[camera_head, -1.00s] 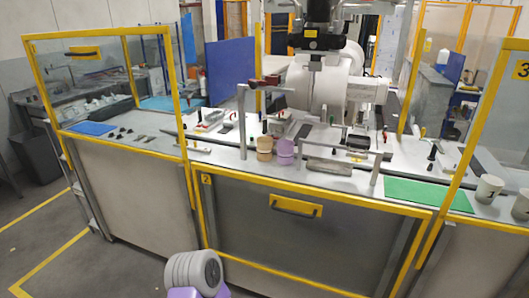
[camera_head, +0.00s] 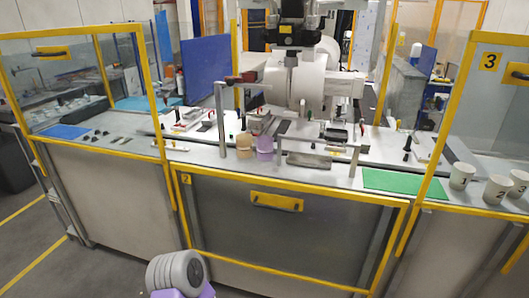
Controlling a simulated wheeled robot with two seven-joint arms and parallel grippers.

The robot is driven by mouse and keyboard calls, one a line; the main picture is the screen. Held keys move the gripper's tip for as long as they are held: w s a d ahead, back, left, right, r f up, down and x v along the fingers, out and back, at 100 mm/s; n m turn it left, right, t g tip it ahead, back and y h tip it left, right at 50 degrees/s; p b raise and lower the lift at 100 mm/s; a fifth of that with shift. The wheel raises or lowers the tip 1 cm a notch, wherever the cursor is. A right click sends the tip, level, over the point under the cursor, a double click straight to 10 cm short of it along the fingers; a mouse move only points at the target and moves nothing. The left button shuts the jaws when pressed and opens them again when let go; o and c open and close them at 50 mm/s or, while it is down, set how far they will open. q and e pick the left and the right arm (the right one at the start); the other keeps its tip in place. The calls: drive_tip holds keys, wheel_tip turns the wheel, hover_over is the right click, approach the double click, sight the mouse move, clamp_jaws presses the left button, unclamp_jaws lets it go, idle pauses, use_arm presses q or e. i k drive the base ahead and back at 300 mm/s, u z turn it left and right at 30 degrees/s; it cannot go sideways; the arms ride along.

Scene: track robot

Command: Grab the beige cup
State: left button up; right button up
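The beige cup (camera_head: 244,145) stands on the grey worktop (camera_head: 205,152), behind the yellow-framed front panel. A purple cup (camera_head: 264,146) stands close to its right. A grey metal post and rail stand just to the left of the beige cup. A rounded grey, ribbed part of my own body with purple below it shows at the bottom of the view. No gripper fingers show in this view, so neither gripper can be placed relative to the cup.
A yellow-framed panel with a handle (camera_head: 277,202) fronts the worktop. A green mat (camera_head: 404,183) lies right of the cups. White numbered cups (camera_head: 461,176) stand farther right behind a clear yellow-framed guard. A large white machine (camera_head: 300,80) stands behind. Floor shows at lower left.

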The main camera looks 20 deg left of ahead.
sight(244, 147)
drive_tip(key=u, duration=0.4)
drive_tip(key=i, duration=0.65)
drive_tip(key=u, duration=0.45)
